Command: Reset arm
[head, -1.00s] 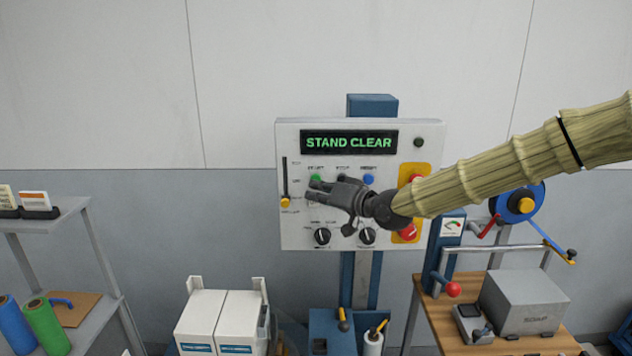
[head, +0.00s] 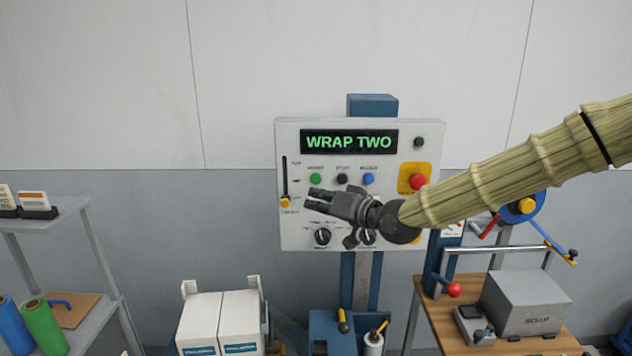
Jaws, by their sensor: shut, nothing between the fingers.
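My gripper (head: 313,200) is shut and empty. It points left in front of the control panel (head: 293,235), below the row of buttons. The panel's display (head: 349,142) reads "WRAP TWO" in green. A green button (head: 316,179), a black button (head: 342,179) and a blue button (head: 368,179) show above the gripper. A red button (head: 418,182) sits on a yellow plate at the panel's right. My wrist covers part of the lower right of the panel. I cannot tell whether the gripper touches the panel.
A slider (head: 285,202) is at the panel's left, and black knobs (head: 322,236) are along its bottom. White boxes (head: 219,320) stand below left. A wooden bench (head: 450,344) with a grey box (head: 525,303) stands at the right. A shelf (head: 85,325) stands at the left.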

